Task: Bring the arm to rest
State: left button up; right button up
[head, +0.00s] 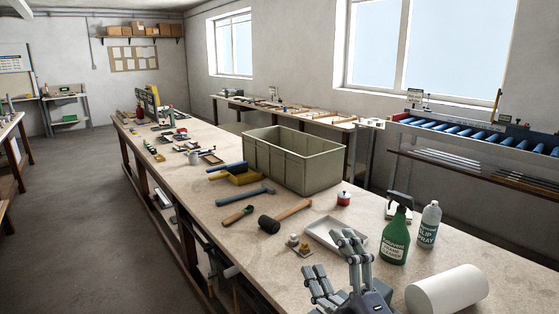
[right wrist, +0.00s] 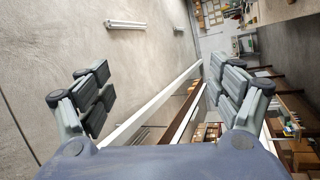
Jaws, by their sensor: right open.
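My right gripper (head: 334,272) is at the bottom of the head view, in front of the near part of the long workbench (head: 295,222). Its fingers are spread and nothing shows between them. In the right wrist view, my right gripper (right wrist: 160,100) has its fingers wide apart, with only the room's wall, shelf and ceiling fittings behind them. The fingers overlap a white tray (head: 322,230) in the head view; I cannot tell the gap between them. My left gripper does not show.
A grey-green crate (head: 291,170) stands on the bench. A mallet (head: 284,217), a green solvent bottle (head: 395,236), a slip spray bottle (head: 429,225) and a white roll (head: 447,290) lie or stand near the gripper. Open floor (head: 75,215) lies left of the bench.

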jog(key=s+d+f+m+g+h, duration=0.35)
jog(key=d+f+m, duration=0.2)
jog(key=f, duration=0.45)
jog(key=s+d+f+m+g+h, duration=0.35)
jog(key=f+m, duration=0.25)
jog(key=f, duration=0.4)
jog(key=s+d+f+m+g, duration=0.1)
jog(key=s+f+m+g, duration=0.2)
jog(key=s+f+g, duration=0.55)
jog(key=s+d+f+m+g, duration=0.1)
jog(key=s+f+m+g, duration=0.3)
jog(key=s, duration=0.9)
notch_tip(320, 180, down, 28)
jog(key=n+t, duration=0.1)
jog(key=n, duration=0.1)
jog(key=s+d+f+g, duration=0.1)
jog(key=s+d+f, duration=0.2)
jog(key=s+f, duration=1.2)
jog(key=shift+s+d+f+h, duration=0.2)
jog(key=shift+s+f+h, duration=0.2)
jog(key=shift+s, duration=0.85)
